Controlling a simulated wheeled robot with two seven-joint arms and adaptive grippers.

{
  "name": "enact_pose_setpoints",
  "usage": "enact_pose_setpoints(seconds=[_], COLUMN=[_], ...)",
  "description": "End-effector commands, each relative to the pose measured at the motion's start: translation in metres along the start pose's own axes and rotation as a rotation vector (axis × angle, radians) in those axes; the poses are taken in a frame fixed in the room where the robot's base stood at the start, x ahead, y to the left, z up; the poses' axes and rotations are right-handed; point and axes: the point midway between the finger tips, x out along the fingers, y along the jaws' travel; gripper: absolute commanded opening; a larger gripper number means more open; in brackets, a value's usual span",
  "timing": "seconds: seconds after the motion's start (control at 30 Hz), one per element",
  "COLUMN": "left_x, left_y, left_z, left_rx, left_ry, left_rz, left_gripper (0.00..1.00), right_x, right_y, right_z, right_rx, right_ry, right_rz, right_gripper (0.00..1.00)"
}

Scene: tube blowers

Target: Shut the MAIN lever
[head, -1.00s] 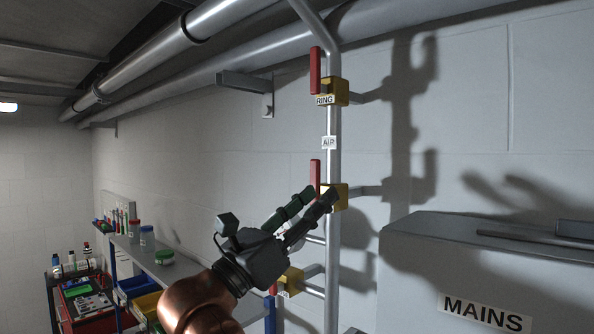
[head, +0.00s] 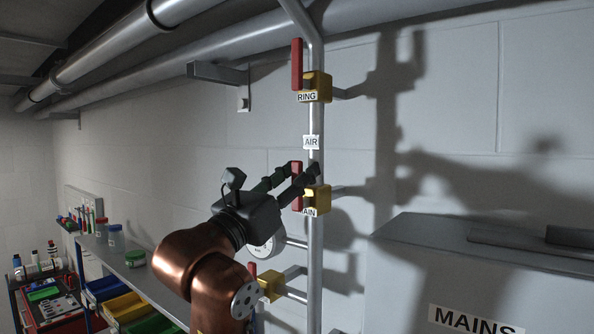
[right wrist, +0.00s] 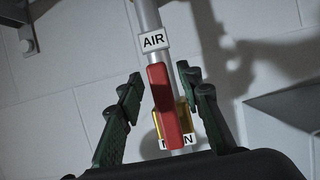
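The MAIN lever (head: 297,188) is a red handle on a yellow valve body (head: 317,198) on the upright pipe. It stands upright, along the pipe. Its label (head: 309,212) is partly hidden, with "AIN" readable. My right gripper (head: 296,175) is at the lever, its fingers reaching in from the lower left. In the right wrist view, the open fingers (right wrist: 161,82) stand on either side of the red lever (right wrist: 165,104), with visible gaps. I cannot tell whether a finger touches it. My left gripper is not in view.
The RING valve's red lever (head: 297,64) is upright above, with the AIR label (head: 311,142) between. A lower yellow valve (head: 270,285) and a gauge (head: 265,246) sit near my right arm. The grey MAINS box (head: 450,265) stands right. A shelf with jars (head: 116,238) is left.

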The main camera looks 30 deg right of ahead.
Motion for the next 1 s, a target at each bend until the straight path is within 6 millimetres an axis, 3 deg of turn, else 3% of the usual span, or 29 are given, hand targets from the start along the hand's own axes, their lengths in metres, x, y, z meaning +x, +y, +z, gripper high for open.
enact_pose_setpoints(seconds=[0.03, 0.13, 0.67, 1.0], left_x=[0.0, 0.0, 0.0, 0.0], left_y=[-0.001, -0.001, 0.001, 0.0], left_z=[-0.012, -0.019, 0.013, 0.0], left_rx=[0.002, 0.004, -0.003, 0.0], left_ry=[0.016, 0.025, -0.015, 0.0], left_rz=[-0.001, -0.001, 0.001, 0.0], left_gripper=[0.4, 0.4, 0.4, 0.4], right_x=[0.0, 0.0, 0.0, 0.0], right_y=[0.0, 0.0, -0.001, -0.001], right_z=[0.0, 0.0, 0.0, 0.0], right_rx=[0.0, -0.001, -0.001, -0.001], right_ry=[0.0, 0.0, -0.001, -0.002], right_rz=[0.0, 0.0, -0.002, -0.001], right_gripper=[0.33, 0.33, 0.0, 0.0])
